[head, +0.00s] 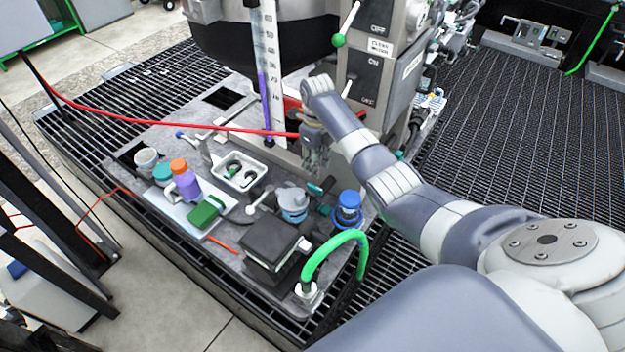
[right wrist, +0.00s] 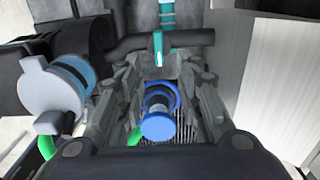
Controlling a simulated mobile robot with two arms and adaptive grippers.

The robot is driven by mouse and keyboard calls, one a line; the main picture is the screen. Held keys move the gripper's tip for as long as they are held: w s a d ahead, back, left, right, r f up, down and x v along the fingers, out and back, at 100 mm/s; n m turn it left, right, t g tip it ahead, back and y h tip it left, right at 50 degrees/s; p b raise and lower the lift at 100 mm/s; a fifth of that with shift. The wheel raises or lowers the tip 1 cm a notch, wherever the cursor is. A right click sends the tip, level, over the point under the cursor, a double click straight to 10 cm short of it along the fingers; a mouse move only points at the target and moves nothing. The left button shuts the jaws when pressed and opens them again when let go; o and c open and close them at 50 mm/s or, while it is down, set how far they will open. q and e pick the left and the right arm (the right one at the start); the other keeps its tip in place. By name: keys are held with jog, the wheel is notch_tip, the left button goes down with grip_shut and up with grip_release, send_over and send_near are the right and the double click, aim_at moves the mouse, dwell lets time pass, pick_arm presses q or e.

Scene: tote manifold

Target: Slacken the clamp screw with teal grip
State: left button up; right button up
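A teal piece, which looks like the clamp screw's grip (right wrist: 158,48), stands out from a dark hose or bar in the right wrist view. A second, banded teal piece (right wrist: 167,14) is just beyond it. In the head view, small teal parts (head: 315,188) show between the light-blue fitting and the blue-capped fitting; I cannot tell which is the screw. My right gripper (head: 316,155) points down above the bench, apart from these parts. In the right wrist view its fingers (right wrist: 163,85) are spread with nothing between the tips. My left gripper is not in view.
A blue-capped fitting (head: 349,201) and a light-blue fitting (head: 292,203) stand close by. A black box (head: 270,243) and green hose (head: 337,241) are in front. A tall grey panel (head: 372,60) with levers rises behind my gripper. A red hose (head: 190,128) crosses at left.

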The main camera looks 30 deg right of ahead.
aim_at(316, 187)
jog(key=f, duration=0.6)
jog(key=f+b, duration=0.1)
jog(key=f, duration=0.2)
jog(key=shift+s+f, duration=0.1)
jog(key=shift+s, duration=0.15)
jog(key=shift+f, duration=0.1)
jog(key=shift+c, duration=0.4)
grip_shut()
